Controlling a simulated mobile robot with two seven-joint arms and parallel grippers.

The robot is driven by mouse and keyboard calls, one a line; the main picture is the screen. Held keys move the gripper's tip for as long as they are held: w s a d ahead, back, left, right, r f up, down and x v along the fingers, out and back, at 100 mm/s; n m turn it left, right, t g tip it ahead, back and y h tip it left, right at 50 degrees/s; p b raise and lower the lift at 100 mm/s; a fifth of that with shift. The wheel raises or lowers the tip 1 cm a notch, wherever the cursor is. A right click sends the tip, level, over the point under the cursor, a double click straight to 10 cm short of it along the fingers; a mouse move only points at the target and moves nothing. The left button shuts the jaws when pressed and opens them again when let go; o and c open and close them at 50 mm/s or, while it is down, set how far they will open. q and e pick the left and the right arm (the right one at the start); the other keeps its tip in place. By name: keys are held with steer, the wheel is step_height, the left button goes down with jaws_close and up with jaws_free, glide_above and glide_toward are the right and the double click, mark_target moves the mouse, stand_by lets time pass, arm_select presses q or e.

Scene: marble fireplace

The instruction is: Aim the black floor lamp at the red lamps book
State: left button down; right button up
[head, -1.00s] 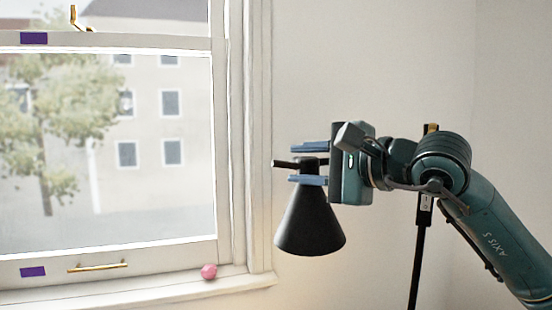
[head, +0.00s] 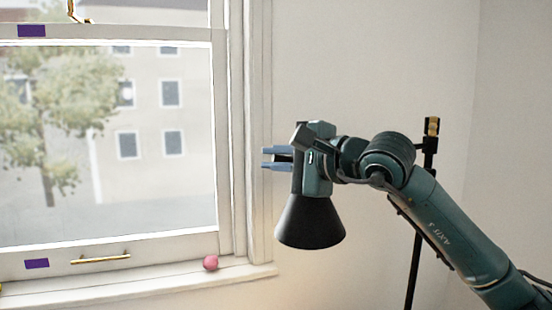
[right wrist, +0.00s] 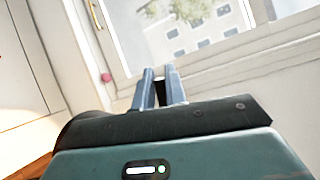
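The black floor lamp's cone shade (head: 310,224) hangs below my right gripper in the head view, its wide mouth facing down. Its black stand (head: 417,235) rises behind my right arm, with a brass piece (head: 432,127) at the top. My right gripper (head: 269,158) has its blue fingers close together around a dark piece at the lamp's head, likely its short handle. In the right wrist view the fingers (right wrist: 160,75) also have this dark piece (right wrist: 160,93) between them. The arm between shade and stand is mostly hidden. The red lamps book and my left gripper are not in view.
A white sash window (head: 228,150) with purple patches and a brass handle (head: 100,259) stands on the left. The pale wall behind the lamp is bare.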

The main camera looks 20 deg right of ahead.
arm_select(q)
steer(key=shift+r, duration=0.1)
arm_select(e)
jaws_close()
steer(key=shift+r+m+b, duration=0.15)
steer(key=shift+m+b, duration=0.35)
steer(key=shift+b, duration=0.4)
steer(key=shift+d+r+m+t+y+b, duration=0.25)
steer(key=shift+r+m+t+y+b, duration=0.25)
steer(key=shift+m+b, duration=0.55)
steer(key=shift+w+d+r+m+t+b, duration=0.1)
steer(key=shift+d+r+m+t+b, duration=0.2)
steer(key=shift+r+m+b, duration=0.45)
steer(key=shift+d+r+m+b, duration=0.2)
steer(key=shift+m+b, duration=0.3)
steer(key=shift+b, duration=0.05)
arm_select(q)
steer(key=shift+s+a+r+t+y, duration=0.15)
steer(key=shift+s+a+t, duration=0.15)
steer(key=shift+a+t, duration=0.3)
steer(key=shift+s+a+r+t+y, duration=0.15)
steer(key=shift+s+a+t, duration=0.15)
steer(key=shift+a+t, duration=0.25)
arm_select(e)
steer(key=shift+d+r+t, duration=0.1)
steer(key=shift+t, duration=0.2)
